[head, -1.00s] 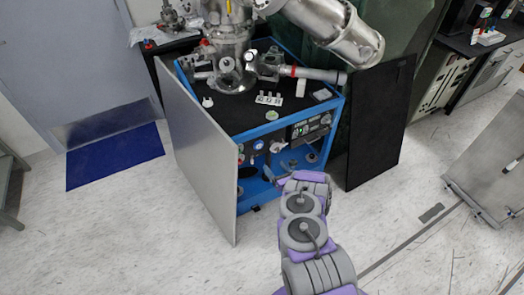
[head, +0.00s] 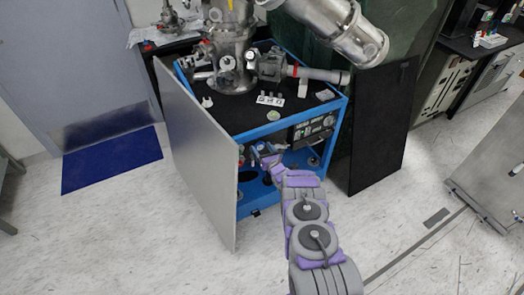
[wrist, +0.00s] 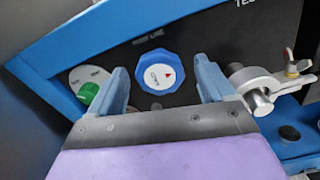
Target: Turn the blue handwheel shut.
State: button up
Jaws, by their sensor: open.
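The blue handwheel (wrist: 157,71) is a scalloped knob with a white centre and a small red mark, on a dark panel in the wrist view. My gripper (wrist: 163,88) is open, with one blue finger to the left of the handwheel and one to its right. The handwheel shows between the fingers, and I see no finger touching it. In the head view my gripper (head: 266,153) is at the front of the blue-framed cart, and the handwheel cannot be made out behind it.
A green knob (wrist: 89,93) sits just left of the left finger. A metal valve fitting (wrist: 258,90) is close to the right finger. A grey side panel (head: 205,160) stands left of the blue-framed cart (head: 328,117). A black panel (head: 382,130) leans at right.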

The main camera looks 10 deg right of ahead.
jog(key=c, duration=1.1)
jog(key=shift+o, duration=0.2)
jog(key=shift+s+m+p, duration=0.1)
jog(key=shift+m+p, duration=0.2)
